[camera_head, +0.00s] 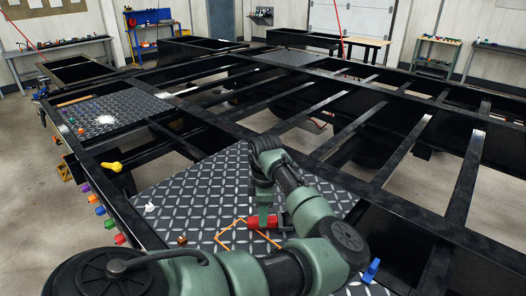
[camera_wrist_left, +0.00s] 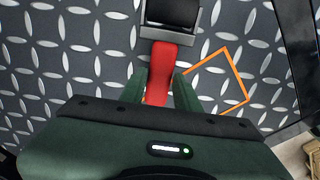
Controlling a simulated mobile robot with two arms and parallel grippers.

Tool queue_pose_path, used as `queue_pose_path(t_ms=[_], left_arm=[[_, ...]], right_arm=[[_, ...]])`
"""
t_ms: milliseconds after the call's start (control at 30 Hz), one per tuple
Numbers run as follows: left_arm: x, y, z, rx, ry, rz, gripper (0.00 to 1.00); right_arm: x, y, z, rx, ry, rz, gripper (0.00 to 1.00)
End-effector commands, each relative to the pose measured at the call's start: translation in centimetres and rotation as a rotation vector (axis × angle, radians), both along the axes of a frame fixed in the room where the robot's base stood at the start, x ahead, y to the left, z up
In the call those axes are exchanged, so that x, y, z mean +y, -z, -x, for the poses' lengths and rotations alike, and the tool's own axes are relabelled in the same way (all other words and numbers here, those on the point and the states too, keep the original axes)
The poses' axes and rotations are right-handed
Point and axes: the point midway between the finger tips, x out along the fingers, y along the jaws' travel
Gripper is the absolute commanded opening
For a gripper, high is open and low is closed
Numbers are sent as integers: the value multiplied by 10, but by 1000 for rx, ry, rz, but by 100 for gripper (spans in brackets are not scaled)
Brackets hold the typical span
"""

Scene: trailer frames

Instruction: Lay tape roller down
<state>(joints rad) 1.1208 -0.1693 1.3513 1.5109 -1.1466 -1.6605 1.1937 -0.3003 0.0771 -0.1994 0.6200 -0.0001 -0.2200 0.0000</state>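The tape roller has a red handle and a dark head in a grey frame. In the left wrist view the red handle (camera_wrist_left: 161,66) lies between the two green fingers of my left gripper (camera_wrist_left: 160,82), which touch its sides. The head of the roller (camera_wrist_left: 171,17) points away from the gripper. In the head view my left gripper (camera_head: 264,213) points down at the tape roller (camera_head: 259,223), over the patterned metal plate. I cannot tell whether the roller touches the plate. My right gripper is in neither view.
An orange rectangular outline (camera_wrist_left: 238,75) lies on the metal plate (camera_head: 205,195), beside the roller. A small white item (camera_head: 150,207) and a brown one (camera_head: 182,240) lie to the left. Colored knobs line the trailer's left edge; open beams (camera_head: 340,135) lie beyond.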

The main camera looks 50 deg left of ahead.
Motion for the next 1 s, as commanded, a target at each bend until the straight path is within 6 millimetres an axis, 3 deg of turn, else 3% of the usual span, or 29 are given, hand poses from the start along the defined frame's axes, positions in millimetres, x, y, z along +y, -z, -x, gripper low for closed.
queue_pose_path(t_ms=[67,467,800,1000], left_arm=[[0,1,0,2,1,1,54],[0,-5,-1,0,1,0,54],[0,-59,-2,-2,-1,-1,54],[-1,-76,-2,1,0,1,54]], right_arm=[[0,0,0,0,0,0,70],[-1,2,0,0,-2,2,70],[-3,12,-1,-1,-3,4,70],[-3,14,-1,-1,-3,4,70]])
